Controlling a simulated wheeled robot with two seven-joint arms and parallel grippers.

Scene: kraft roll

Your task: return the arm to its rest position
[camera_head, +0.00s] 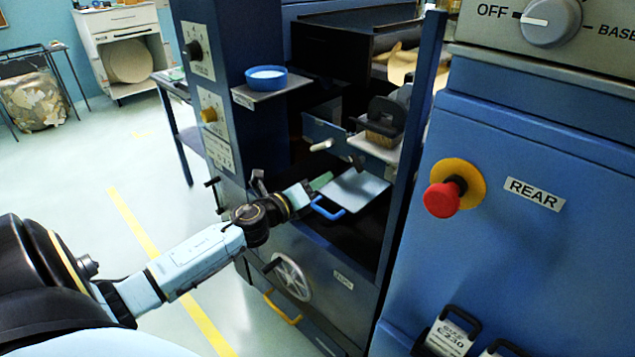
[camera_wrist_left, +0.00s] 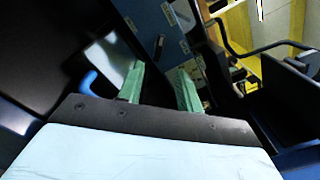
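My left arm (camera_head: 195,262) reaches in from the lower left to the blue machine. Its left gripper (camera_head: 320,182) is at the machine's open bay, beside a pale plate with a blue handle (camera_head: 328,211). In the left wrist view the two green fingers of the left gripper (camera_wrist_left: 160,88) stand apart with nothing between them. The plate (camera_wrist_left: 112,57) and its blue handle (camera_wrist_left: 88,82) show just left of the fingers there. I cannot tell whether the gripper touches the plate. My right gripper is in neither view.
Bay walls surround the gripper, with a shelf holding a black-handled block (camera_head: 383,120) above. A blue dish (camera_head: 266,77) sits on a side ledge. A handwheel (camera_head: 291,278) is below. A red stop button (camera_head: 442,199) sticks out at right.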

